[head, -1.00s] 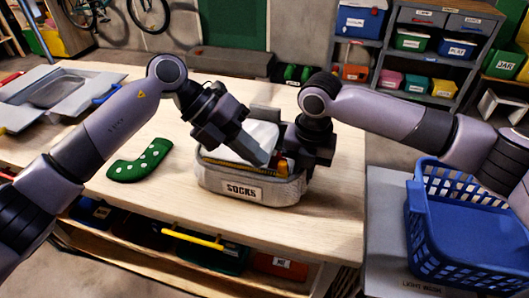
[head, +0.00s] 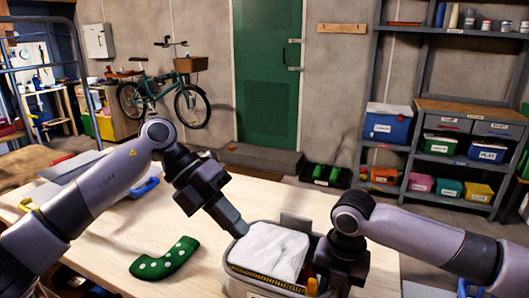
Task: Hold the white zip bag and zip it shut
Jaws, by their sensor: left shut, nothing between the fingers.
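The white zip bag (head: 274,248) lies in the top of a grey fabric bin (head: 235,283), with a yellow-and-dark zip strip (head: 262,279) along its front edge. I cannot tell how far the zip is closed. My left gripper (head: 238,229) is shut and empty, with its tip by the bin's back left rim, beside the bag. My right gripper (head: 338,270) is at the bin's right end, beside the bag. Its fingers are hidden by its dark body, so its grip does not show. A small red and yellow item (head: 312,286) shows next to it.
A green sock with white dots (head: 165,259) lies on the wooden table (head: 215,263) left of the bin. A grey tray-like object (head: 75,170) lies at the table's left. Shelves (head: 445,105) with boxes stand behind at right. A blue basket edge (head: 470,288) shows at lower right.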

